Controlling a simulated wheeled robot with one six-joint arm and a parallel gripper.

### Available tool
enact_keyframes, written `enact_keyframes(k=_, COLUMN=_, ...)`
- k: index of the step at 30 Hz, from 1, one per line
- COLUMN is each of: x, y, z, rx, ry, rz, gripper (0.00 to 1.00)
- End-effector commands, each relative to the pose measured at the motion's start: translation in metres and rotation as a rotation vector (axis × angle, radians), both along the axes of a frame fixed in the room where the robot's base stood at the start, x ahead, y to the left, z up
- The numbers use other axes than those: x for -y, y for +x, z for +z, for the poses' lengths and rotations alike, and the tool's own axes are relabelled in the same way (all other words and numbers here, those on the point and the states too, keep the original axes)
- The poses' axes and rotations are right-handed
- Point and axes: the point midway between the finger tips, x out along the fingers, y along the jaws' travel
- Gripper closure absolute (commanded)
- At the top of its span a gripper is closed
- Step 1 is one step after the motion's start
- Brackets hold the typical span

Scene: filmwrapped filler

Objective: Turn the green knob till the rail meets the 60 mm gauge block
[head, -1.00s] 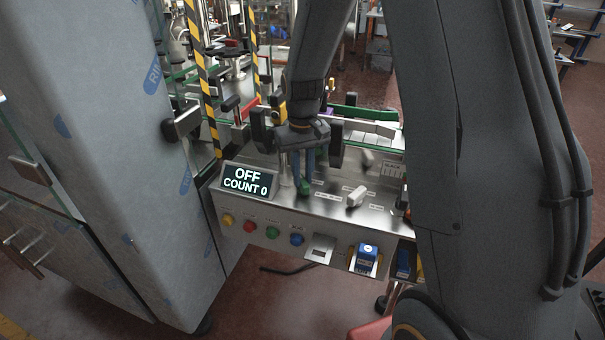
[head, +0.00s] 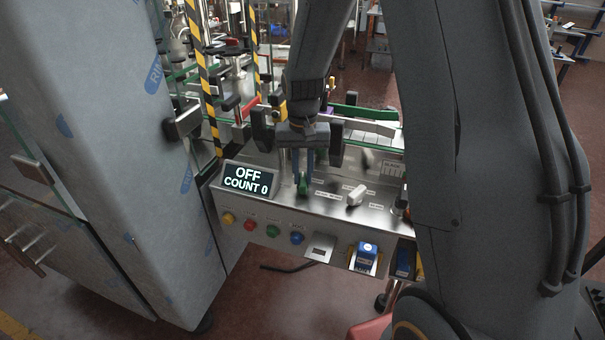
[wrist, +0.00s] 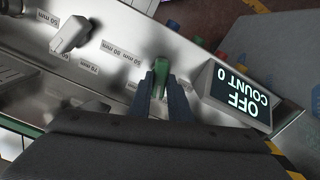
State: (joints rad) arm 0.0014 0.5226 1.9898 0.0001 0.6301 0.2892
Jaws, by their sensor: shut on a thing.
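The green knob (head: 303,186) stands on the steel panel top, just right of the display. My gripper (head: 304,176) points down over it and is shut on it. In the wrist view the green knob (wrist: 161,76) shows between the two fingertips (wrist: 161,90). Small labels such as 50 mm and 80 mm lie on the panel near the knobs. A green-edged rail (head: 365,113) runs behind the panel, partly hidden by my arm. I cannot make out the 60 mm gauge block for certain; a blue block (head: 367,252) sits in a front holder.
A white knob (head: 356,196) stands right of the green one. The display (head: 247,180) reads OFF, COUNT 0. Yellow, red, green and blue buttons (head: 297,239) line the front face. A tall film-wrapped cabinet (head: 110,130) stands close on the left.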

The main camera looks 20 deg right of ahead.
Motion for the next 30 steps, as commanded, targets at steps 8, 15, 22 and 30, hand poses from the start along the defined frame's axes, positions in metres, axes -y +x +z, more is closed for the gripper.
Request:
enact_keyframes(k=8, x=0.0, y=0.002, z=0.002, rx=0.005, ry=0.0, rz=0.001, gripper=0.64)
enact_keyframes(k=15, x=0.0, y=0.001, z=0.001, rx=0.002, ry=0.0, rz=0.002, gripper=0.64)
enact_keyframes(k=22, x=0.0, y=0.002, z=0.016, rx=0.006, ry=0.0, rz=0.002, gripper=0.64)
enact_keyframes(k=30, x=0.0, y=0.002, z=0.058, rx=0.007, ry=0.0, rz=0.001, gripper=0.64)
